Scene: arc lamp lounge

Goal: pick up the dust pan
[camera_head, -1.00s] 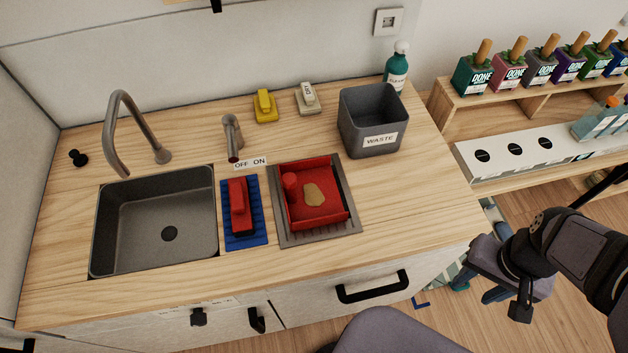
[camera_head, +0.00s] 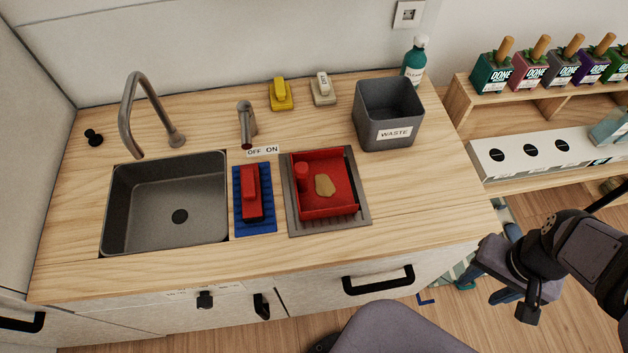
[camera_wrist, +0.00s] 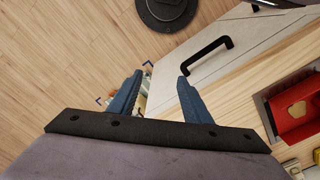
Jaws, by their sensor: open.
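The red dust pan (camera_head: 339,202) lies on a grey ribbed tray (camera_head: 362,217) set on the wooden counter, right of the sink. It has a red upright knob-like handle at its left and a tan patch on its floor. In the wrist view part of the dust pan (camera_wrist: 290,124) shows at the right edge. My gripper (camera_wrist: 155,82) is open and empty, with its two blue fingers apart. In the head view my gripper (camera_head: 487,291) hangs low at the right, beyond the counter's front edge and well away from the dust pan.
A red brush (camera_head: 252,190) lies on a blue mat (camera_head: 256,227) left of the tray. The sink (camera_head: 165,210), a tap and the grey waste bin (camera_head: 389,115) stand around it. Cabinet handles (camera_head: 378,280) project below the counter edge. Counter right of the tray is clear.

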